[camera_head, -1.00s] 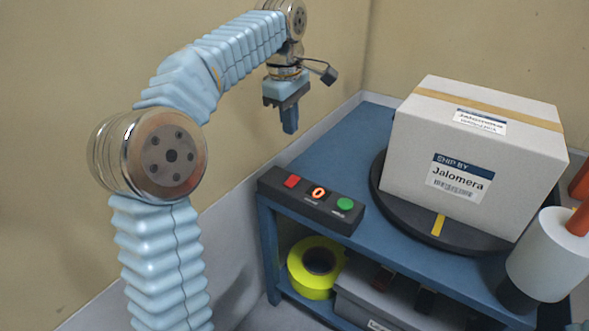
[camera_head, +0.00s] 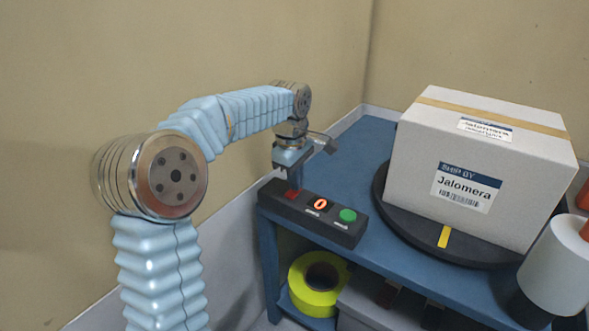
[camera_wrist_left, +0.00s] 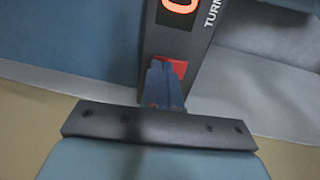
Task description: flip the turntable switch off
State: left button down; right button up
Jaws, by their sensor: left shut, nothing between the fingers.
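The black switch box (camera_head: 333,229) lies at the front left corner of the blue table. It carries a red rocker switch (camera_head: 291,195), a lit display (camera_head: 320,203) that reads 0 and a green button (camera_head: 348,215). My left gripper (camera_head: 293,184) is shut and empty, its fingertips down at the red switch. In the left wrist view the blue fingers (camera_wrist_left: 163,88) overlap the red switch (camera_wrist_left: 173,68), hiding part of it. I cannot tell whether they touch. The turntable (camera_head: 400,221) is a black disc with a yellow mark. My right gripper is not in view.
A white carton (camera_head: 417,183) labelled Jalomera sits on the turntable. A white roll (camera_head: 556,262) stands at the right. A yellow tape roll (camera_head: 303,293) lies on the lower shelf. The table top (camera_head: 355,150) behind the switch box is bare.

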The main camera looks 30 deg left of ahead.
pick_arm(q)
jog(key=shift+f, duration=0.2)
jog(key=shift+w+f, duration=0.1)
jog(key=shift+f, duration=0.05)
dwell(0.3)
jog(key=shift+s, duration=0.8)
jog(key=shift+a+r, duration=0.1)
jog(key=shift+r, duration=0.1)
